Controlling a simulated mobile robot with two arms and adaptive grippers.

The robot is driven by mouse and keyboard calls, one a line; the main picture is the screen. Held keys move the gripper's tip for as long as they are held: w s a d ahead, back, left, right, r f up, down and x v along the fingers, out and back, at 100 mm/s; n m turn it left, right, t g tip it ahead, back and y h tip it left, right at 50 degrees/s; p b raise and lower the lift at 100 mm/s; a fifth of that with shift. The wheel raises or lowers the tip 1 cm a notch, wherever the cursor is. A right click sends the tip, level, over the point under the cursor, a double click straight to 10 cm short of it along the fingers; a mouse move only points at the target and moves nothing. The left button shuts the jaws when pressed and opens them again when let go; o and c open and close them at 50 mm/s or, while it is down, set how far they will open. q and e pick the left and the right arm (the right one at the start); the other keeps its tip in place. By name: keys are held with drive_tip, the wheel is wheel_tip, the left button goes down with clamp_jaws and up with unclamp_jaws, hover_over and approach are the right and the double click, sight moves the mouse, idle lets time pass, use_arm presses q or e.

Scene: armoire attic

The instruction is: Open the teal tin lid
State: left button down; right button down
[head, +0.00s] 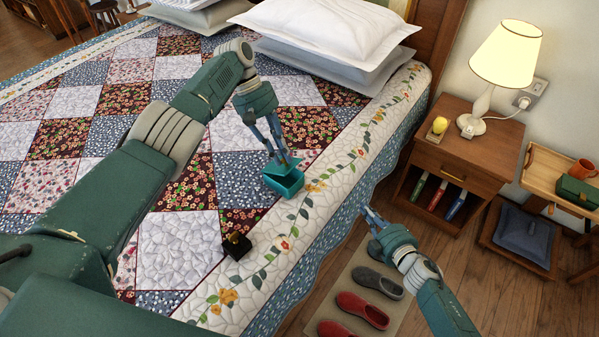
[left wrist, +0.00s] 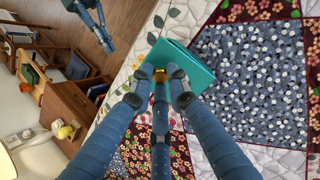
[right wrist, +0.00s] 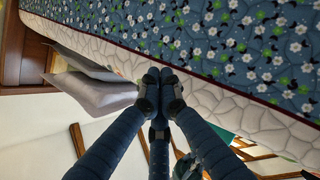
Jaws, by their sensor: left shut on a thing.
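The teal tin (head: 286,184) sits on the quilt near the bed's right edge. Its lid appears tilted up from the body, though my fingers partly cover it in the head view. My left gripper (head: 283,162) reaches down onto the tin. In the left wrist view its fingertips close around a small gold part at the edge of the teal lid (left wrist: 185,62). My right gripper (head: 368,216) is empty, beside the bed and above the floor. Its fingertips meet in the right wrist view (right wrist: 159,78).
Pillows (head: 325,28) lie at the back. A nightstand (head: 455,150) with a lamp (head: 507,55) stands at right. Slippers (head: 363,310) lie on a floor mat. Quilt around the tin is clear.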

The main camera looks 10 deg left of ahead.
drive_tip(key=w+a+r+n+g+y, duration=0.2)
drive_tip(key=a+r+n+y, duration=0.3)
drive_tip(key=a+r+n, duration=0.65)
drive_tip(key=s+a+r+n+g+h, duration=0.25)
drive_tip(key=s+r+n, duration=0.2)
drive_tip(key=n, duration=0.55)
drive_tip(key=s+a+r+n+g+h, duration=0.15)
drive_tip(key=s+r+n+g, duration=0.35)
drive_tip(key=n, duration=0.6)
drive_tip(key=shift+t+h, duration=0.45)
drive_tip(key=shift+h, duration=0.15)
drive_tip(key=w+a+f, duration=0.1)
drive_tip(key=f, duration=0.1)
drive_tip(key=w+a+f, duration=0.3)
drive_tip(key=w+f, duration=0.1)
drive_tip(key=shift+w+a+f, duration=0.1)
drive_tip(key=shift+a+f, duration=0.15)
drive_tip(key=shift+a, duration=0.1)
drive_tip(key=shift+r, duration=0.1)
